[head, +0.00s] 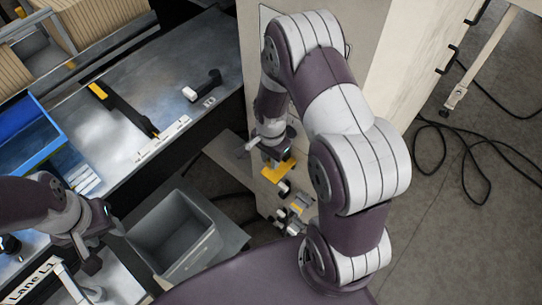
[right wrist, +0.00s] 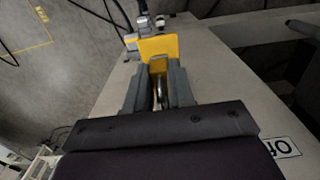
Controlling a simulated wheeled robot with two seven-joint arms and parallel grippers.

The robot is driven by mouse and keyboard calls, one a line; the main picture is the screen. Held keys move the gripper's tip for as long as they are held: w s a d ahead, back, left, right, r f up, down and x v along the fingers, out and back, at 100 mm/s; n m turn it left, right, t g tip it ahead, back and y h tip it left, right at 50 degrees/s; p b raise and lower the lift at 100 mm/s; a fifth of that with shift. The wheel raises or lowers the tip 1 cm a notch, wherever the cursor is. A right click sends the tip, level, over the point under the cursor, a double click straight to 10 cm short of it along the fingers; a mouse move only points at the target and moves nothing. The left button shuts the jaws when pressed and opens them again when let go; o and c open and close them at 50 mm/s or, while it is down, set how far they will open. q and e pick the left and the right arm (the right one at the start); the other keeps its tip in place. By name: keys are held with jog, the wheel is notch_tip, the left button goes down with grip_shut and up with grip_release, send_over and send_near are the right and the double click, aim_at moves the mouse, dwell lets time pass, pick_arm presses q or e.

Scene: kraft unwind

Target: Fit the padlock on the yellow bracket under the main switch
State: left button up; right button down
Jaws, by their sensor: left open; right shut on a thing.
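My right gripper (head: 270,160) is at the face of the pale cabinet (head: 232,155). In the right wrist view it (right wrist: 158,90) is shut on a narrow metal piece (right wrist: 159,96), apparently the padlock, mostly hidden between the fingers. A flat yellow part (right wrist: 157,46), apparently the yellow bracket, is right at the fingertips; in the head view it (head: 280,171) is just below the gripper. I cannot tell whether the metal piece passes through it. The main switch is not clearly visible. My left gripper (head: 90,258) is open and empty at the lower left.
Grey fittings with a smaller yellow part (head: 299,206) sit beyond the bracket. A grey bin (head: 178,235) stands left of the cabinet. A bench (head: 120,100) carries a black tool (head: 205,86) and a blue tray (head: 28,130). A black cable (head: 470,145) lies on the floor at right.

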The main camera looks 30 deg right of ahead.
jog(key=shift+s+f, duration=0.3)
jog(key=shift+f, duration=0.05)
dwell(0.3)
jog(key=shift+s+a+f, duration=0.1)
jog(key=shift+s+f, duration=0.15)
jog(key=shift+s, duration=0.05)
jog(key=shift+r, duration=0.1)
dwell(0.6)
jog(key=shift+s+r+p, duration=0.1)
jog(key=shift+r+p, duration=0.1)
jog(key=shift+p, duration=0.15)
jog(key=shift+r, duration=0.2)
jog(key=shift+w+r, duration=0.1)
jog(key=shift+w, duration=0.65)
dwell(0.4)
